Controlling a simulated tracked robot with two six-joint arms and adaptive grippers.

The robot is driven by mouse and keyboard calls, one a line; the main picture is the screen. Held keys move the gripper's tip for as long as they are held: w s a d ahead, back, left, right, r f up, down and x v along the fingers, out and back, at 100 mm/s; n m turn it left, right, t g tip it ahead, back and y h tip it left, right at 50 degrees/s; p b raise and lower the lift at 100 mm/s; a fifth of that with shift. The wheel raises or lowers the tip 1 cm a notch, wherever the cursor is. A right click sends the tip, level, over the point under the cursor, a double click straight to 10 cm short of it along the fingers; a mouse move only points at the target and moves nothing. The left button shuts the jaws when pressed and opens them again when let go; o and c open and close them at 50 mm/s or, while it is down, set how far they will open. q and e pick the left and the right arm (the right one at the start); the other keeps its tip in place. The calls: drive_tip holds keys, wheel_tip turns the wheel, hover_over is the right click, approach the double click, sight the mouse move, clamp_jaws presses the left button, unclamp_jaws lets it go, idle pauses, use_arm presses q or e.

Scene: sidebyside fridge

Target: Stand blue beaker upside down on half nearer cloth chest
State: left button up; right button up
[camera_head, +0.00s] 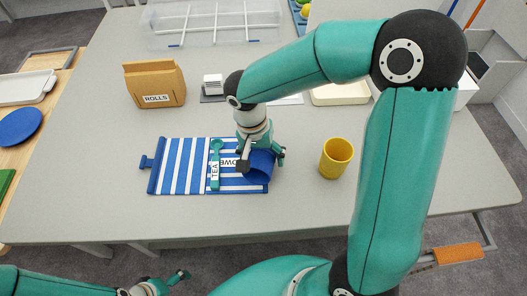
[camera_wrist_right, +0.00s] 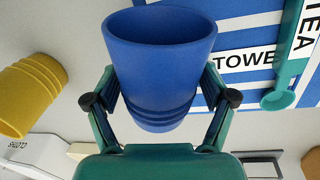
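The blue beaker (camera_head: 262,166) is tilted over the right half of the blue-and-white striped tea towel (camera_head: 180,172). In the wrist view the beaker (camera_wrist_right: 160,65) has its open mouth toward the picture's top. My right gripper (camera_head: 261,157) has a finger on each side of the beaker, seemingly closed on it; whether the beaker touches the towel is unclear. A white chest labelled CLOTHS (camera_wrist_right: 22,152) shows in the wrist view; it lies on the towel's right side, partly behind my arm in the head view (camera_head: 465,92). My left gripper (camera_head: 170,284) is low at the bottom edge, apart from everything.
A teal spoon (camera_head: 215,160) lies along the towel's middle. A yellow beaker (camera_head: 336,158) stands right of the towel. A rolls bag (camera_head: 155,84), a cream tray (camera_head: 340,93) and a clear divided box (camera_head: 212,22) stand farther back. The table left of the towel is clear.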

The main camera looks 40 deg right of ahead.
drive_tip(key=c, duration=0.9)
drive_tip(key=shift+r, duration=0.15)
wheel_tip(320, 180, up, 20)
drive_tip(key=shift+p, duration=0.35)
drive_tip(key=o, duration=0.7)
drive_tip(key=c, duration=1)
drive_tip(key=shift+f, duration=0.2)
drive_tip(key=shift+c, duration=0.6)
